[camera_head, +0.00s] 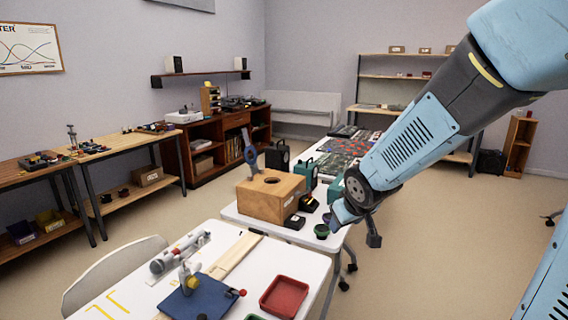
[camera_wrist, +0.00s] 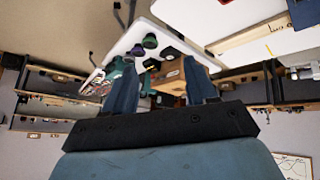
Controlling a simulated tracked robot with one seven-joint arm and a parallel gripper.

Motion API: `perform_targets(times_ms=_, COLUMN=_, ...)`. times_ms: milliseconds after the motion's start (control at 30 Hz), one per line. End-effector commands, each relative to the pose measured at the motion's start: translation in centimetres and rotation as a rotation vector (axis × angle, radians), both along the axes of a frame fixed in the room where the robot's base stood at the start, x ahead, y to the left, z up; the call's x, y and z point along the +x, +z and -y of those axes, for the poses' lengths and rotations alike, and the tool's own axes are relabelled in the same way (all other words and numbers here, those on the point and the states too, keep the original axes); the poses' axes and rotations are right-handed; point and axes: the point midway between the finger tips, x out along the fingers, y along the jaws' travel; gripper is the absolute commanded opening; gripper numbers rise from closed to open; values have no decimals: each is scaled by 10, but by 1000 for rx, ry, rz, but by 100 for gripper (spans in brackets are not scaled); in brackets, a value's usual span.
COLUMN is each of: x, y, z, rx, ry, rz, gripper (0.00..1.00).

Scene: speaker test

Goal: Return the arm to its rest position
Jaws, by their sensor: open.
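My blue arm reaches in from the upper right of the head view and slopes down to the left. My gripper (camera_head: 356,222) hangs at its end, close to the right edge of the rear white table (camera_head: 236,217) in the picture. Its fingers are partly hidden by the wrist. In the wrist view my gripper (camera_wrist: 160,66) shows two blue fingers spread apart, with nothing held between them. The wooden box (camera_head: 268,197) with a round hole stands on that table; it also shows beyond the fingers in the wrist view (camera_wrist: 172,78).
Small dark-green cups (camera_head: 322,231) stand near the gripper. The front white table (camera_head: 250,282) holds a red tray (camera_head: 284,296), a blue plate (camera_head: 201,301) and a wooden strip (camera_head: 236,257). Wooden benches line the left wall. Open floor (camera_head: 440,240) lies right of the tables.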

Motion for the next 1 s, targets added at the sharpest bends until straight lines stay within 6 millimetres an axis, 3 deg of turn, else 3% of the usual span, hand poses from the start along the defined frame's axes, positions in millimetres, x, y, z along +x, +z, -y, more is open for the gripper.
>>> perform_targets(times_ms=200, x=-38, y=46, z=35, rx=-11, ry=-131, rz=-16, gripper=57)
perform_targets(times_ms=500, x=-107, y=93, z=66, rx=45, ry=-272, rz=-66, gripper=57)
perform_targets(times_ms=800, x=-174, y=121, z=79, rx=145, ry=-340, rz=-125, gripper=57)
perform_targets(times_ms=1000, x=-192, y=125, z=80, rx=175, ry=-348, rz=-144, gripper=57)
